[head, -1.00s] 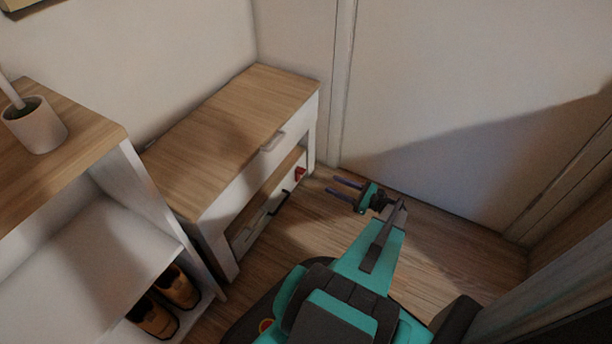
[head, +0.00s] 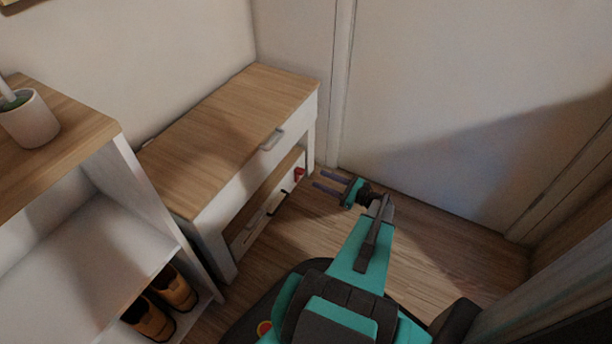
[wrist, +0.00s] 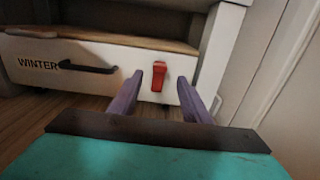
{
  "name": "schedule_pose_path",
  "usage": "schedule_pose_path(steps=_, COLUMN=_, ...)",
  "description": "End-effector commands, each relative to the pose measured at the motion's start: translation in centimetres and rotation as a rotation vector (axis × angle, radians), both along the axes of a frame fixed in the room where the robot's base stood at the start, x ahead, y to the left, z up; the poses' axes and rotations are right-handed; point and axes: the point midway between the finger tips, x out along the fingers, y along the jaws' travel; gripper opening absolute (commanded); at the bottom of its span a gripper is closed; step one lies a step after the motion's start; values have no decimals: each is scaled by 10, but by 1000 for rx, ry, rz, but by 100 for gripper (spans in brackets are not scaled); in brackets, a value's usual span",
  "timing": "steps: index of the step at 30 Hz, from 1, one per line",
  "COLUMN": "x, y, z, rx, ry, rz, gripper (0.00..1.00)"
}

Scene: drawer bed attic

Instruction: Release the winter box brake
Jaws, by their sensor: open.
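The white winter box (wrist: 104,62) sits low under the wooden-topped unit, with "WINTER" lettered at the left of its front and a dark handle (wrist: 88,68) beside the lettering. A red brake lever (wrist: 158,75) is on the right part of its front; it also shows small in the head view (head: 299,174). My gripper (wrist: 172,84) is open and empty. In the wrist view its two purple fingers appear on either side of the red lever, with the lever ahead of them. In the head view the gripper (head: 317,180) points left at the box front, apparently short of it.
The unit (head: 215,135) with a wooden top and a drawer handle stands above the box. A shelf (head: 95,262) with brown shoes (head: 172,288) stands at the left. Walls close off the back and right. Bare wooden floor (head: 445,262) lies right of my arm.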

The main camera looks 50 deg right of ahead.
Motion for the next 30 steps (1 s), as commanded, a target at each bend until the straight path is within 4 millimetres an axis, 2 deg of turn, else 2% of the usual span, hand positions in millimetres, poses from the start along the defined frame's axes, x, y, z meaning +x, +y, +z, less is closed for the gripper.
schedule_pose_path(steps=12, x=52, y=13, z=-2, rx=-1, ry=0, rz=1, gripper=44)
schedule_pose_path(steps=18, x=71, y=18, z=-2, rx=0, ry=1, rz=0, gripper=44)
schedule_pose_path(steps=30, x=80, y=19, z=0, rx=0, ry=0, rz=-3, gripper=44)
